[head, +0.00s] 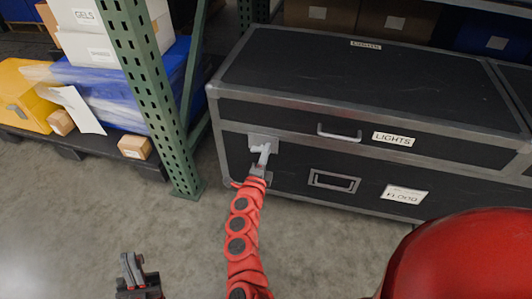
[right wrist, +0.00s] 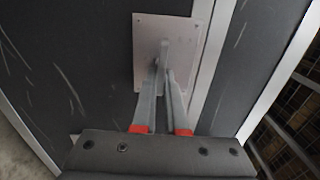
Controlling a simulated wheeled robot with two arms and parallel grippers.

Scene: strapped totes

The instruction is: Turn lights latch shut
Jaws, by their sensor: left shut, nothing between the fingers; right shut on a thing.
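The black case (head: 330,85) with metal edging carries a LIGHTS label (head: 394,139) on its front. A pale latch plate (head: 262,139) is mounted near the left end of that front. In the right wrist view the plate (right wrist: 148,30) has a small latch handle (right wrist: 165,47) standing out from it. My right gripper (head: 264,155) is at the latch, and the wrist view shows its fingers (right wrist: 164,80) shut on the handle. The fingers hide part of it. My left gripper (head: 128,260) is shut and empty, low over the floor at lower left, away from the case.
A green rack post (head: 150,90) stands close to the case's left end. Left of it, a low pallet (head: 70,140) bears a yellow case (head: 22,95) and boxes. A FLOOD label (head: 404,194) and recessed handle (head: 334,181) sit lower on the front. The grey floor (head: 90,215) is clear.

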